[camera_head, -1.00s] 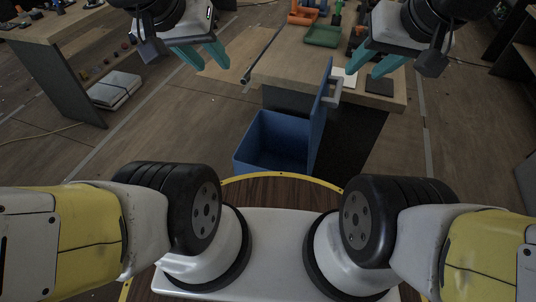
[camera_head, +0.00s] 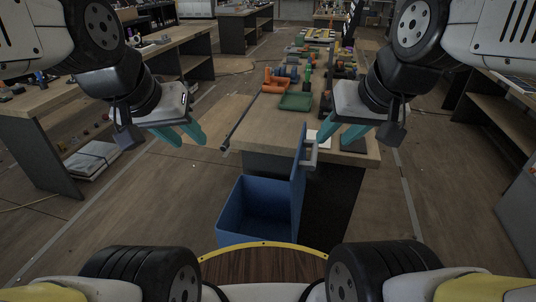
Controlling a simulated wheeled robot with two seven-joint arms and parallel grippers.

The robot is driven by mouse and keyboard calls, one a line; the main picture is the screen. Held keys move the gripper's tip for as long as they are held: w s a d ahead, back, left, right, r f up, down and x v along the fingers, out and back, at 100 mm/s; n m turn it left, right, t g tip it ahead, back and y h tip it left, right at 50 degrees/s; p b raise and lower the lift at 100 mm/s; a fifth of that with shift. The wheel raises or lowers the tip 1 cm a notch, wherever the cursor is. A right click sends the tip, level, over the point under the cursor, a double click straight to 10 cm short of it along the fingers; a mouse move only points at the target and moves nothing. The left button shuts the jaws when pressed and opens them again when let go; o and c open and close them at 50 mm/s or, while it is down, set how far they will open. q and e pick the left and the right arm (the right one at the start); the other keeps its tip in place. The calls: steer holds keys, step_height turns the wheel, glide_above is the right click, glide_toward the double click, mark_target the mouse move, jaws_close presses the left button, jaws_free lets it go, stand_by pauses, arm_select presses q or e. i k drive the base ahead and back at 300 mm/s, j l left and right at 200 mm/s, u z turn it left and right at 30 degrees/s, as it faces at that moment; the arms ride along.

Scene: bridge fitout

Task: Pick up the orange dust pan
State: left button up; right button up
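An orange object (camera_head: 272,86), which looks like the dust pan, lies on the wooden workbench (camera_head: 262,133) toward its left edge, just beyond a green tray (camera_head: 296,102). It is small here, so its exact shape is hard to tell. My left gripper (camera_head: 190,137) has teal fingers spread apart and empty, in the air left of the bench. My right gripper (camera_head: 334,137) is also open and empty, over the near right part of the bench. Both are nearer to me than the orange object.
A blue open bin or drawer (camera_head: 238,212) stands at the bench's near end, with an upright blue panel (camera_head: 299,180) beside it. A dark flat item (camera_head: 354,138) lies near the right gripper. Other benches stand left and right. Several items cover the bench's far part.

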mark_target(276, 78)
steer(key=j+u, duration=0.45)
steer(key=u, duration=0.15)
steer(key=i+j+u, duration=0.25)
steer(key=j, duration=0.3)
steer(key=i+j+u, duration=0.2)
steer(key=i+j, duration=0.15)
steer(key=j, duration=0.15)
steer(key=i+j+u, duration=0.25)
steer(key=i+j+z, duration=0.2)
steer(key=i, duration=0.25)
steer(key=i+j+z, duration=0.2)
steer(key=i+j, duration=0.15)
steer(key=i+l+z, duration=0.1)
steer(key=i+z, duration=0.4)
steer(key=i, duration=0.15)
steer(key=i+j+z, duration=0.15)
steer(key=i+z, duration=0.3)
steer(key=i, duration=0.2)
steer(key=i+z, duration=0.3)
steer(key=i, duration=0.15)
steer(key=i+j+z, duration=0.3)
steer(key=i, duration=0.15)
steer(key=i+j+z, duration=0.15)
steer(key=i+z, duration=0.15)
steer(key=i, duration=0.15)
steer(key=i+j+z, duration=0.3)
steer(key=i+j, duration=0.05)
steer(key=i, duration=0.05)
